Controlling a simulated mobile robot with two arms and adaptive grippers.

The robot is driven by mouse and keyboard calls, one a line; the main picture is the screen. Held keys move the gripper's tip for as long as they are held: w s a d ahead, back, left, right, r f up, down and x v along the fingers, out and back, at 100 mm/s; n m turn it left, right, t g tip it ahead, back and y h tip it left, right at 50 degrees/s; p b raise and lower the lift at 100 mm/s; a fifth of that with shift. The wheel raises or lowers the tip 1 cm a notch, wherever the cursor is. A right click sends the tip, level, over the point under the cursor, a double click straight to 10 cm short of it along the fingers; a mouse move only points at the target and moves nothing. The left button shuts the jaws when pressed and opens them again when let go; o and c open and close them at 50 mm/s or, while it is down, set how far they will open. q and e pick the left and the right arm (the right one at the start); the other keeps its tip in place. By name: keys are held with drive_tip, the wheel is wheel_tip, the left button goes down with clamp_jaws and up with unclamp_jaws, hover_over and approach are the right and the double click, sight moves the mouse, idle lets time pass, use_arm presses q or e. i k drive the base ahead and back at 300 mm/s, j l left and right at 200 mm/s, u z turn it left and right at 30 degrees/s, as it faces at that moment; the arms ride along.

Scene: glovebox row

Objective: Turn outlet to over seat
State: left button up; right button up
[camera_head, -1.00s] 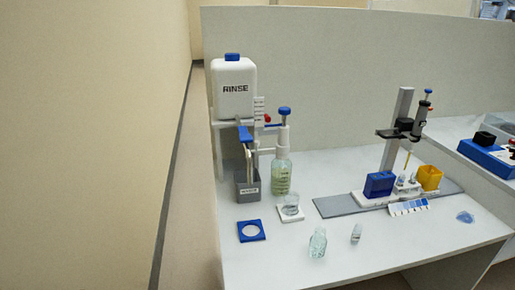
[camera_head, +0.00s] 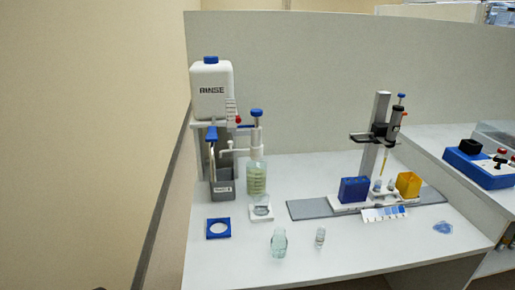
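A bottle with pale green liquid (camera_head: 257,180) stands at the left of the white bench. On top of it sits a dispenser with a blue knob (camera_head: 256,113). A thin white outlet arm (camera_head: 235,151) reaches left from the dispenser toward the grey holder. A blue square seat with a round pale centre (camera_head: 218,229) lies in front of the holder. A white square pad (camera_head: 254,218) bears a small clear glass vessel (camera_head: 262,208) in front of the bottle. I cannot tell which of these two is the seat named. Neither of my grippers is in view.
A white RINSE tank (camera_head: 211,92) stands above a grey holder (camera_head: 222,187). A clear jar (camera_head: 279,242) and a small vial (camera_head: 320,238) stand near the front. A pipette stand on a grey base (camera_head: 310,210) is at right. A partition (camera_head: 300,70) closes the back.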

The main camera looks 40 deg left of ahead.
sight(230, 143)
drive_tip(key=i+l+u, duration=0.15)
drive_tip(key=l+u, duration=0.95)
drive_tip(key=l, duration=0.15)
drive_tip(key=i, duration=0.05)
